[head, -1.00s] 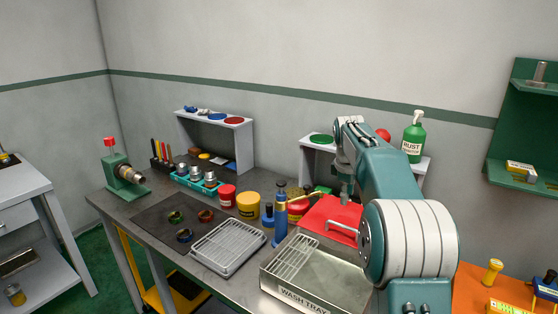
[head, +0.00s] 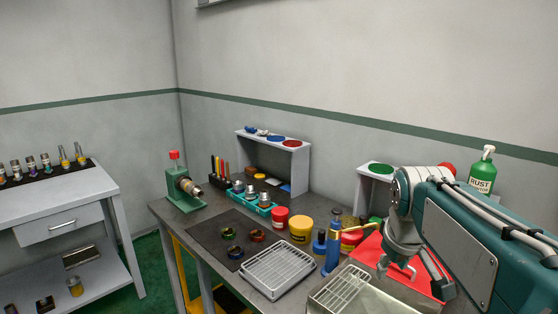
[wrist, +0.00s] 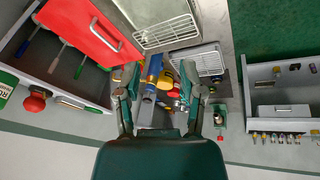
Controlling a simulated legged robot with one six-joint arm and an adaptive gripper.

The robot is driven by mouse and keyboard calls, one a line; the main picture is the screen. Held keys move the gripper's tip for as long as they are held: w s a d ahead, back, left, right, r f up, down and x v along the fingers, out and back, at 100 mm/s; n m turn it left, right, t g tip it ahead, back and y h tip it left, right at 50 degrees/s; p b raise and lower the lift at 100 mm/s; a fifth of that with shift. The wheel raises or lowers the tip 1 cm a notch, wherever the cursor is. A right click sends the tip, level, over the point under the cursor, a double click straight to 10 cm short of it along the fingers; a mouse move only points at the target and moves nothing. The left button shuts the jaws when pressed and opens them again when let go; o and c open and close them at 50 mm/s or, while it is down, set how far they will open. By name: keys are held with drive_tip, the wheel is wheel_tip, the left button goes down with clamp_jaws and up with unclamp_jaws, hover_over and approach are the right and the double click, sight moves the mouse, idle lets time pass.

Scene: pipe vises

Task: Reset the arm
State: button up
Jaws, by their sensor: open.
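My arm, teal with pale joints, is folded over the right side of the bench in the head view. My gripper (head: 412,270) hangs at its end, in front of a red panel (head: 370,255). In the wrist view my gripper (wrist: 163,84) has its two fingers spread apart, with nothing held between them.
A green bottle (head: 482,170) stands at the right. A white side table (head: 60,197) is at left.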

drive_tip(key=s+a+f+m, duration=0.2)
drive_tip(key=s+f, duration=0.2)
drive_tip(key=s, duration=0.4)
drive_tip(key=s+a+f+m+t, duration=0.1)
drive_tip(key=s+a+f, duration=0.2)
drive_tip(key=s, duration=0.5)
drive_tip(key=shift+f+m+t+y, duration=0.3)
drive_tip(key=shift+f+m+y, duration=0.05)
drive_tip(key=shift+m+y, duration=0.05)
